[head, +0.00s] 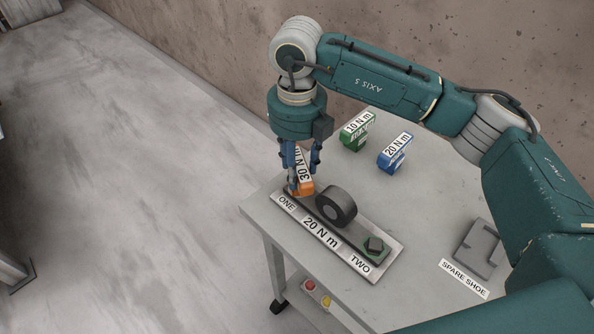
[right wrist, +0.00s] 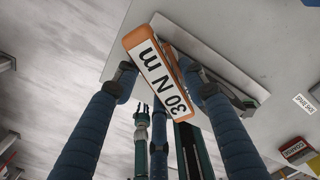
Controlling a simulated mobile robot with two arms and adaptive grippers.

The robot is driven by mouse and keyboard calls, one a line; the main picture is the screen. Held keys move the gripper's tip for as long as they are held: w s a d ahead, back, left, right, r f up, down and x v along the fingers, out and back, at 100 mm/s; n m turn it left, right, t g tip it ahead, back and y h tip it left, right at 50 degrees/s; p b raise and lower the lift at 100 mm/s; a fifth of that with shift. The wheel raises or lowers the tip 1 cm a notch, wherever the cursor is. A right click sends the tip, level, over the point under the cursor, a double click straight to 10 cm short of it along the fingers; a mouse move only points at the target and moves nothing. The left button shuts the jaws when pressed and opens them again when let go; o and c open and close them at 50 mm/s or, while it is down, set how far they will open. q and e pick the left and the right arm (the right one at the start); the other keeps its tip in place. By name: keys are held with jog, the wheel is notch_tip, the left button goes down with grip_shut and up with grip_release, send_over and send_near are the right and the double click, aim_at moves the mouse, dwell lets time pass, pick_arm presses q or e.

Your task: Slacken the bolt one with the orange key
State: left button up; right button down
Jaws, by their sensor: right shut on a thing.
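My right gripper (head: 301,182) is shut on the orange key (head: 306,188), which is marked 30 N m. The key stands over the end of the slab marked ONE. In the right wrist view the key (right wrist: 160,65) lies between my blue fingers (right wrist: 160,82). Bolt one is hidden under the key and fingers, so I cannot tell whether the key sits on it. Bolt two (head: 374,245) shows at the other end on a green base. What looks like my left gripper (right wrist: 142,113) shows small in the right wrist view; its jaws are unclear.
The slab (head: 318,232) is marked 20 N m and carries a dark roller (head: 337,206) between its ends. A green key (head: 356,131) marked 10 N m and a blue key (head: 394,155) marked 20 N m stand behind. A grey spare shoe (head: 480,248) lies at right.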

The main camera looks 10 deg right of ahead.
jog(key=n+b, duration=0.1)
jog(key=n, duration=0.2)
jog(key=n+b, duration=0.1)
jog(key=n, duration=0.1)
jog(key=shift+s+f+n+b, duration=0.1)
jog(key=shift+f+n+b, duration=0.1)
jog(key=shift+n+b, duration=0.2)
jog(key=shift+d+r+n, duration=0.1)
jog(key=shift+r+n, duration=0.1)
jog(key=shift+n, duration=0.1)
jog(key=shift+r+p, duration=0.9)
jog(key=shift+r, duration=0.85)
jog(key=shift+r+p, duration=1.35)
jog(key=shift+r, duration=1.2)
